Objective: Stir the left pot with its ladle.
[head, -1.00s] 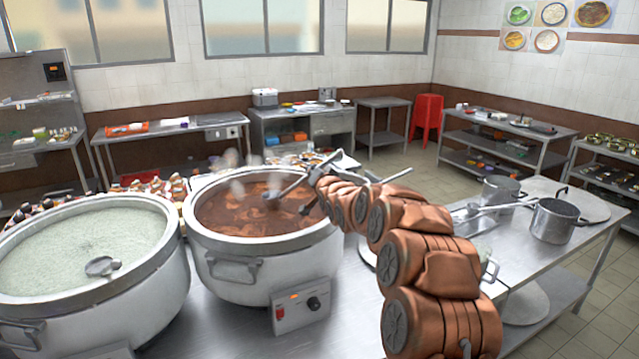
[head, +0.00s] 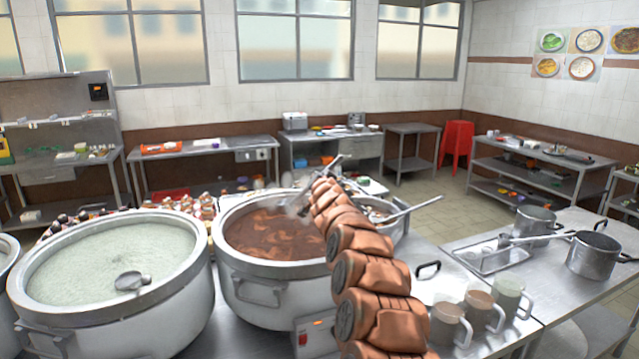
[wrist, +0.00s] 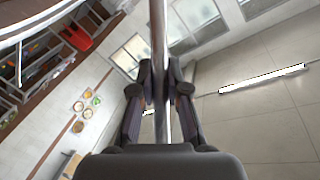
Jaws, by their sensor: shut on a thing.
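A large white-walled pot of pale congee (head: 165,318) stands at the left, with a metal ladle (head: 131,281) at its surface. A pot of reddish-brown soup (head: 270,290) stands to its right. My gripper (head: 318,180) is above the back right rim of the brown pot, small and partly hidden by my copper-coloured arm. In the wrist view my gripper (wrist: 160,100) is shut on a thin metal rod (wrist: 158,40), which looks like a ladle handle. Its lower end seems to reach towards the brown soup, but steam and blur hide it.
Another pot edge (head: 8,280) shows at the far left. A third pot (head: 385,212) with a slanting handle sits behind my arm. Mugs (head: 478,308), a tray (head: 490,258) and saucepans (head: 594,255) stand on the right counter. Jars crowd behind the pots.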

